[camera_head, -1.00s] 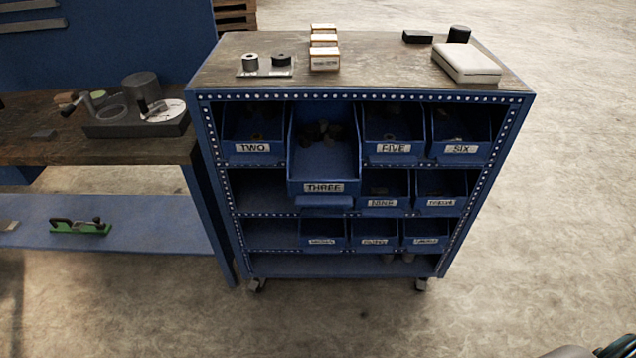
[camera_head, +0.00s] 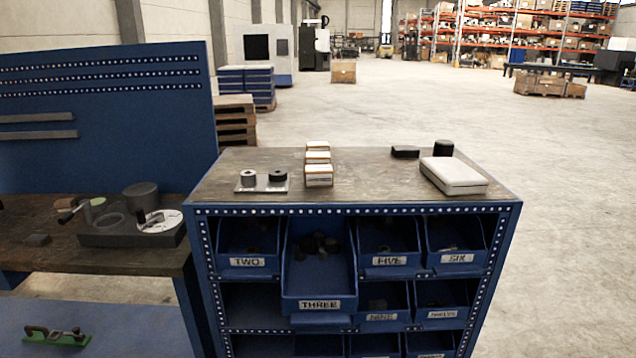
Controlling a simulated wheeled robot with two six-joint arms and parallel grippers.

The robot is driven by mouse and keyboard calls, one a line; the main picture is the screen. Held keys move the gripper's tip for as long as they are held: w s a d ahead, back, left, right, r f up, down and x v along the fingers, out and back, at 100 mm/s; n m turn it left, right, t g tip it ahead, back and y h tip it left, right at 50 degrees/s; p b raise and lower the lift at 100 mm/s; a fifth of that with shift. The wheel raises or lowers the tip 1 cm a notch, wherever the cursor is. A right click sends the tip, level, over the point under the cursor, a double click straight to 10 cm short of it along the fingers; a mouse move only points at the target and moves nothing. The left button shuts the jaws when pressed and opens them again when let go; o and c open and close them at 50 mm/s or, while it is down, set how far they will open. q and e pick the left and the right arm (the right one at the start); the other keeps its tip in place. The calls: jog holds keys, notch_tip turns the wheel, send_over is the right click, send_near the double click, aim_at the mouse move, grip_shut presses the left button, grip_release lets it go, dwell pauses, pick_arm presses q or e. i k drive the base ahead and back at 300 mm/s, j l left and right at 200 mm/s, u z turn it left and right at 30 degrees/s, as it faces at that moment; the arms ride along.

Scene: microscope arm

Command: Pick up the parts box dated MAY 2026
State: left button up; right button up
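Several small white-and-tan boxes stand in a row, front to back, on top of the blue cabinet (camera_head: 400,185). The front box (camera_head: 319,176) has a printed label on its near face, too small to read. The middle box (camera_head: 318,157) and the back box (camera_head: 317,146) stand close behind it, partly hidden. I cannot tell which one is dated MAY 2026. Neither of my grippers shows in the head view.
A plate with two round parts (camera_head: 262,181) lies left of the boxes. A white case (camera_head: 453,175), a black block (camera_head: 405,152) and a black cylinder (camera_head: 443,148) are at right. Bin THREE (camera_head: 319,280) juts out. A workbench (camera_head: 60,240) adjoins at left.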

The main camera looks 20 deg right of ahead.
aim_at(311, 158)
jog(key=i+l, duration=0.1)
jog(key=l, duration=0.4)
jog(key=l+u, duration=0.1)
jog(key=l, duration=0.35)
jog(key=i+l, duration=0.15)
jog(key=l, duration=0.35)
jog(key=u, duration=0.05)
